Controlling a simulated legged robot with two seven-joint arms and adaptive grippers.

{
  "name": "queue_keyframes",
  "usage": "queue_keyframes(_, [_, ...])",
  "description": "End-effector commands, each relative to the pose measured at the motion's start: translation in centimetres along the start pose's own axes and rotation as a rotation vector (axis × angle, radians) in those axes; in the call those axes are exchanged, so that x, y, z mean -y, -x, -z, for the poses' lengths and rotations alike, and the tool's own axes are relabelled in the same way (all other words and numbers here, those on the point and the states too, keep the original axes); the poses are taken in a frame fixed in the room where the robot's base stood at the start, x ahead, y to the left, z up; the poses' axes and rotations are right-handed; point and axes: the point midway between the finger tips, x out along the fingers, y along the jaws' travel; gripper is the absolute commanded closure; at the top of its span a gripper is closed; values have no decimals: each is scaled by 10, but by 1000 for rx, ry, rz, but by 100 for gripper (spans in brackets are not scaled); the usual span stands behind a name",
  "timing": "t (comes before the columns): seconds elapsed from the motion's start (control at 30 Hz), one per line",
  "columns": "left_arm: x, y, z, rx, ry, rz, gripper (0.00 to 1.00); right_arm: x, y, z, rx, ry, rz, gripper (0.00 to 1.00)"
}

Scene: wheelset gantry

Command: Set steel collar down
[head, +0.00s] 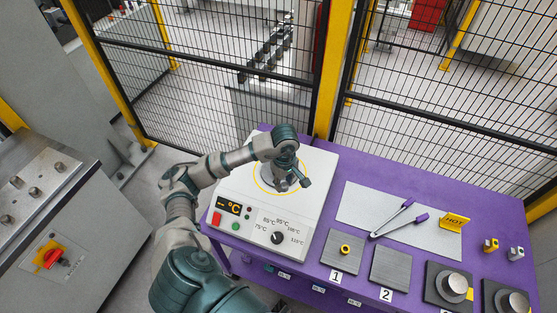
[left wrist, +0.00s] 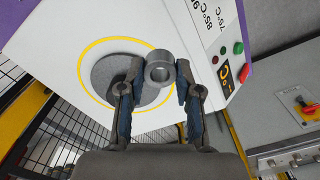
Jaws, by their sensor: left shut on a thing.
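The steel collar (left wrist: 160,67) is a short grey ring with a round bore. In the left wrist view it sits between the fingertips of my left gripper (left wrist: 156,92), which is shut on it. In the head view the left gripper (head: 286,182) points down over the white heater (head: 317,168), inside its yellow ring, and mostly hides the collar. In the left wrist view the collar overlaps the edge of the heater's dark round plate (left wrist: 112,80). I cannot tell whether it touches the plate. My right gripper is not in view.
The heater stands on a purple table (head: 328,262). To its right are a grey mat (head: 360,208) with purple-tipped tongs (head: 400,219), a HOT sign (head: 454,220), numbered plates (head: 390,267) and steel cylinders (head: 455,284). A mesh fence (head: 420,125) stands behind.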

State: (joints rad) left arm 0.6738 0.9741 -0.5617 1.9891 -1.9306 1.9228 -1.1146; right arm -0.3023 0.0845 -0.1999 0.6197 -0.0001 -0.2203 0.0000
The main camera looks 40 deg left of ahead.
Motion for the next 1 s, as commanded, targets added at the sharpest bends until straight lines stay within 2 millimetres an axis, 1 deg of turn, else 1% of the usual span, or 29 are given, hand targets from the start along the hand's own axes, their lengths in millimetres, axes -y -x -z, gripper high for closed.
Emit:
queue_keyframes(0.03, [-7, 1, 11, 2, 6, 1, 100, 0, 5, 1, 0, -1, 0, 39])
queue_keyframes(0.3, [-46, -6, 81, 6, 3, -1, 100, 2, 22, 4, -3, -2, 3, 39])
queue_keyframes(0.4, [-58, -10, 102, 6, 1, -1, 100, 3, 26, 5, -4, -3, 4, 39])
queue_keyframes(0.5, [-65, -12, 114, 4, -1, -2, 100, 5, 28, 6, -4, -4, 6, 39])
queue_keyframes(0.67, [-68, -16, 120, 4, -5, 0, 100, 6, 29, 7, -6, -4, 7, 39])
queue_keyframes(0.9, [-68, -46, 118, 3, -5, 1, 100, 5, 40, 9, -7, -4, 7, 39])
queue_keyframes(1.0, [-69, -48, 119, 1, -5, -2, 100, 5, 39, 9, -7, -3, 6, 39])
